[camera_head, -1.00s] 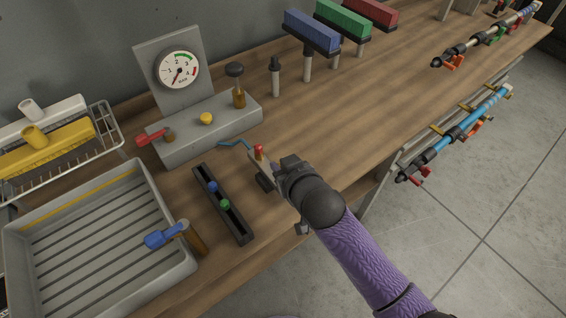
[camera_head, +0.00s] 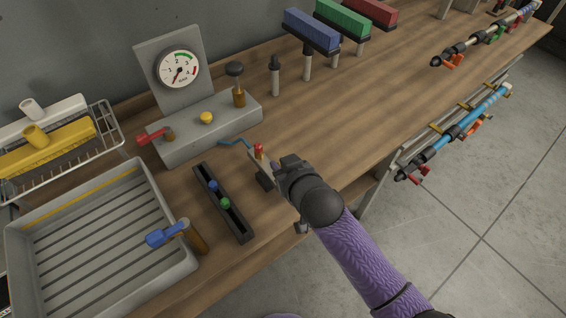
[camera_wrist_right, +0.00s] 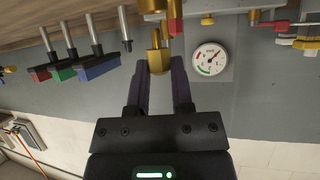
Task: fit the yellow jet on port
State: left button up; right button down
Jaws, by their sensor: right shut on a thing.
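My right gripper (camera_head: 272,170) reaches in from the lower right over the bench, beside a small stand with a red-topped brass fitting (camera_head: 258,150). In the right wrist view its two dark fingers (camera_wrist_right: 158,70) are shut on a small yellow-gold piece, which looks like the yellow jet (camera_wrist_right: 157,60). The jet is hidden by the gripper in the head view. Brass and red parts (camera_wrist_right: 175,22) show just beyond the fingertips in the wrist view; I cannot tell whether the jet touches them. Which part is the port is unclear. My left gripper is not in view.
A black rack (camera_head: 236,226) with a blue and a green jet lies left of the gripper. A grey unit with a gauge (camera_head: 179,70) and yellow knob (camera_head: 206,118) stands behind. A grey tray (camera_head: 70,206) is at left.

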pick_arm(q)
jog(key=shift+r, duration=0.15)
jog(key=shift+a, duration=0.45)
pick_arm(e)
jog(key=shift+f, duration=0.15)
jog(key=shift+f, duration=0.25)
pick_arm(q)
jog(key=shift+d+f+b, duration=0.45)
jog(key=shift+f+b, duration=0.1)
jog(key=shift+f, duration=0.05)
pick_arm(e)
jog(key=shift+f, duration=0.6)
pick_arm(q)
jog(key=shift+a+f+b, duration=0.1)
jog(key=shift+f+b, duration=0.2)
pick_arm(e)
jog(key=shift+f, duration=0.4)
